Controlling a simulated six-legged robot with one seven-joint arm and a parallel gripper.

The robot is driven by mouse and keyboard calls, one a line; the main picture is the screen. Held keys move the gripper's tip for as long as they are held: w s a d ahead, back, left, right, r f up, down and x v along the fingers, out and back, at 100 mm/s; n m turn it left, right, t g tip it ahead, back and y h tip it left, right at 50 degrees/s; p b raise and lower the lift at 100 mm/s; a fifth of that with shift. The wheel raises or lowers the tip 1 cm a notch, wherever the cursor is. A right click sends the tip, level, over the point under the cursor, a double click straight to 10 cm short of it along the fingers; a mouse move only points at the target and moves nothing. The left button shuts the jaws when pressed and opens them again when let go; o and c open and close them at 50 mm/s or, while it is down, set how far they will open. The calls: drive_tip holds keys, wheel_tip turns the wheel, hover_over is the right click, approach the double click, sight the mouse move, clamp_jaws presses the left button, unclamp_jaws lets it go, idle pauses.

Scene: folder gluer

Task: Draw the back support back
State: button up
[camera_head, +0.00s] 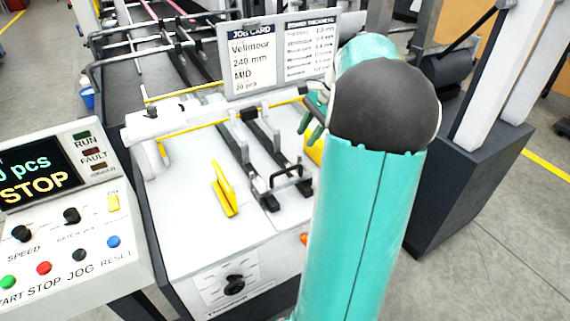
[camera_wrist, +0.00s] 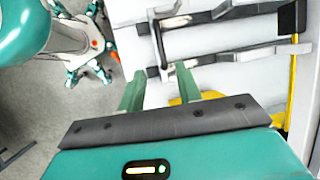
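The back support appears to be the dark bracket with a U-shaped handle (camera_head: 291,181) at the front end of two dark rails on the white machine bed. In the wrist view this handle (camera_wrist: 160,45) lies just beyond my fingertips, near the rail ends. My gripper (camera_head: 309,124) is partly hidden behind my teal arm in the head view, above the bed. In the wrist view my gripper (camera_wrist: 160,72) has its two green fingers apart with nothing clearly held between them. I cannot tell whether a finger touches the handle.
A yellow upright plate (camera_head: 224,190) stands on the bed left of the rails. A job card board (camera_head: 279,58) stands behind. The control panel (camera_head: 65,215) reads STOP at the left. A black knob (camera_head: 234,285) is on the front face. Another yellow part (camera_head: 314,152) is partly hidden by my arm.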

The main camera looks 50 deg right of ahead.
sight(289, 170)
drive_tip(key=x, duration=1.2)
drive_tip(key=shift+a+f, duration=0.1)
drive_tip(key=shift+f, duration=0.1)
clamp_jaws()
